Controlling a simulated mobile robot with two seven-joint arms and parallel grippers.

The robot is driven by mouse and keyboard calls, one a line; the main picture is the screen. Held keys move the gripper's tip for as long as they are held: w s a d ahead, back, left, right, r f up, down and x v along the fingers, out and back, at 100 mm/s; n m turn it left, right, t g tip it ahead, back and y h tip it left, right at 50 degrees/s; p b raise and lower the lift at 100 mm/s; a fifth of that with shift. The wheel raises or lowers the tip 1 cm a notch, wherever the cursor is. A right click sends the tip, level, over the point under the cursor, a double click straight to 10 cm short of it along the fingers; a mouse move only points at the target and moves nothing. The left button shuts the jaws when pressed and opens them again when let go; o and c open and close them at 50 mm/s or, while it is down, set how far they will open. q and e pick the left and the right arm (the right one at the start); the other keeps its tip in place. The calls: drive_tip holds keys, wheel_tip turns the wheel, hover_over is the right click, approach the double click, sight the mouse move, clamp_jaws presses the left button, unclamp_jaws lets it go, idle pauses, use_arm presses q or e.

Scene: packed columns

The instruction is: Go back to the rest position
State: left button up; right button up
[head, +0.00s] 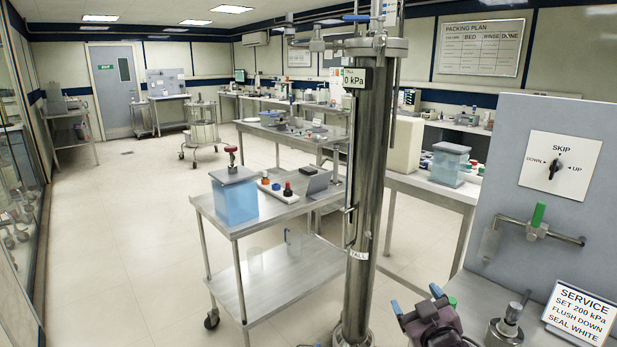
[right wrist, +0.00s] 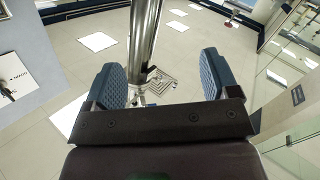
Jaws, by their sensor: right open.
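My right gripper (head: 416,299) is at the bottom of the head view, to the right of the tall steel column (head: 367,190). Its two blue fingers point up and away, spread apart. In the right wrist view the gripper (right wrist: 162,80) is open, with nothing held between its padded fingers. The column (right wrist: 143,35) shows beyond the fingers there, and they do not grip it. The column stands upright, with a 0 kPa display (head: 354,79) near its top. My left gripper is in neither view.
A steel cart (head: 265,215) with a blue-filled tank (head: 234,196) stands left of the column. Open floor (head: 120,230) lies at left.

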drive_tip(key=s+d+f+m+g, duration=0.2)
drive_tip(key=s+f, duration=0.9)
drive_tip(key=s, duration=0.3)
drive_tip(key=s+d+f+m+g+h, duration=0.1)
drive_tip(key=s+d+f+m+g, duration=0.1)
drive_tip(key=s+f, duration=0.9)
drive_tip(key=s+d+g, duration=0.1)
drive_tip(key=s, duration=0.2)
drive_tip(key=shift+s+f+m+g+h, duration=0.25)
drive_tip(key=shift+s+m+g+h, duration=0.05)
drive_tip(key=shift+s, duration=0.05)
drive_tip(key=shift+d, duration=0.1)
